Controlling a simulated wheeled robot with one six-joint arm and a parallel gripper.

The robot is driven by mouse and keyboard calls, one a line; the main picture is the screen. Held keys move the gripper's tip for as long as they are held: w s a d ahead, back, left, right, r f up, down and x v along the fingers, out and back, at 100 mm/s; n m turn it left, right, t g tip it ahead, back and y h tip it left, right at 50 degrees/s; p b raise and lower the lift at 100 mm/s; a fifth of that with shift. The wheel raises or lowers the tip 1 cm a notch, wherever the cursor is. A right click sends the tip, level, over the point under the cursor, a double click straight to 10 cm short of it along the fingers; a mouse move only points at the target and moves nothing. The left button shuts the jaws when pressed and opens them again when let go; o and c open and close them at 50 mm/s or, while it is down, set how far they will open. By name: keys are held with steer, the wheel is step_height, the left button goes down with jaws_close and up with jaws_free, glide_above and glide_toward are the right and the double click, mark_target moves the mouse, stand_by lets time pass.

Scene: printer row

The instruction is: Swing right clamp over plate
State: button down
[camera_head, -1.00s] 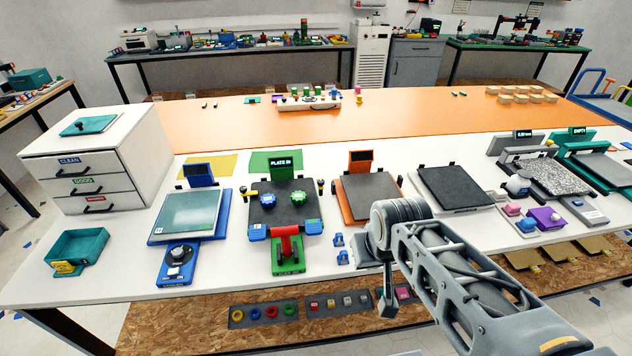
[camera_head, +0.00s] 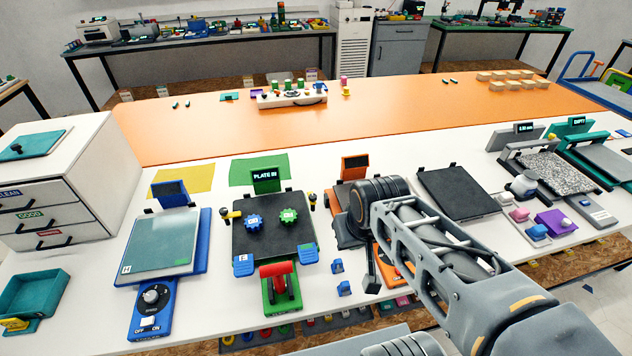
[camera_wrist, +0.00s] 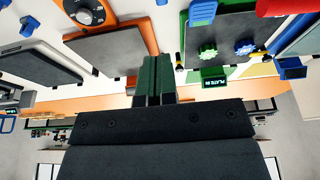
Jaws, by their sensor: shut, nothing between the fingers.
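The plate station (camera_head: 267,258) has a black plate with a blue gear (camera_head: 254,221) and a green gear (camera_head: 288,215) on it, and a green "PLATE IN" sign behind. The right clamp (camera_head: 312,201), black and yellow, stands at the plate's far right corner and looks upright beside the plate. It also shows in the wrist view (camera_wrist: 178,62), where the scene is upside down. The left clamp (camera_head: 231,215) is at the opposite side. My gripper (camera_wrist: 154,58) is shut and empty, apart from the right clamp. In the head view my arm hides part of the orange station.
A red lever (camera_head: 276,276) stands at the station's front. Blue blocks (camera_head: 344,288) lie on the white table right of it. The orange station (camera_head: 353,163) is close on the right, a blue station (camera_head: 161,243) on the left. Table between plate and orange stations is narrow.

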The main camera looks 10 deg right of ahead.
steer(key=n+t+y+b, duration=0.1)
steer(key=y+b, duration=0.5)
steer(key=b, duration=0.4)
glide_toward(312, 195)
steer(key=w+d+f, duration=0.1)
steer(key=w+d, duration=0.1)
steer(key=d, duration=0.1)
steer(key=shift+s+d, duration=0.2)
steer(key=shift+s, duration=0.05)
steer(key=x, duration=1)
steer(key=shift+d, duration=0.1)
